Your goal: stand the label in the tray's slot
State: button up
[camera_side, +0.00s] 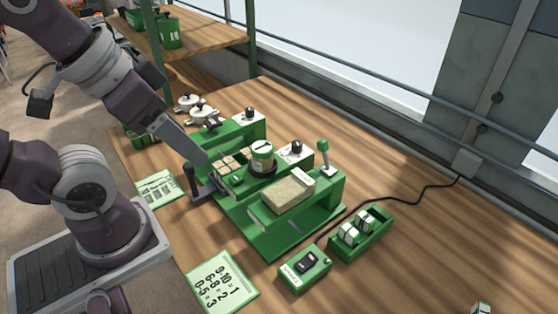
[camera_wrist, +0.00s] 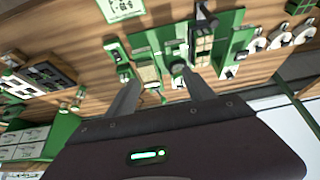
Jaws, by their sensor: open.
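The tray (camera_side: 272,204), filled with beige material, sits on the front of the green seeder. A small white piece with dark marks, which looks like the label (camera_side: 303,180), is upright at the tray's far right end. I cannot tell whether it sits in the slot. My gripper (camera_side: 205,158) hangs over the left part of the seeder, left of the tray and apart from it. In the wrist view my gripper (camera_wrist: 163,90) has its two fingers spread wide with nothing held. The tray's beige fill shows small there (camera_wrist: 147,74).
A green holder (camera_side: 375,246) with white blocks and a green switch box (camera_side: 305,271) stand right of the seeder. A number card (camera_side: 221,283) lies in front. A black cable (camera_side: 410,200) crosses the table. A lever (camera_side: 325,155) rises behind the tray. The right tabletop is mostly clear.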

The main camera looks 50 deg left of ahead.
jog(key=w+d+r+m, duration=0.1)
jog(key=w+d+m, duration=0.15)
jog(key=w, duration=0.75)
jog(key=w+d+f+m+t+h, duration=0.1)
jog(key=w+d+f+m+h, duration=0.15)
jog(key=w+d, duration=0.5)
jog(key=w+d+f+m+t+h, duration=0.1)
jog(key=w+d+f+m, duration=0.4)
jog(key=w, duration=0.4)
jog(key=d+f+m+g+h, duration=0.1)
jog(key=d+f+h, duration=0.1)
jog(key=d+f, duration=0.3)
jog(key=d+f+m+g+h, duration=0.1)
jog(key=d+f+h, duration=0.2)
jog(key=d, duration=0.9)
jog(key=s+d+f+m+g+h, duration=0.1)
jog(key=d+f+h, duration=0.2)
jog(key=d+f, duration=0.4)
jog(key=shift+d+f+m, duration=0.2)
jog(key=shift+d+m, duration=0.1)
jog(key=shift+d, duration=0.5)
jog(key=x, duration=0.3)
jog(key=w+x, duration=0.1)
jog(key=x, duration=0.2)
jog(key=shift+d+f, duration=0.15)
jog(key=shift+f, duration=0.05)
grip_shut()
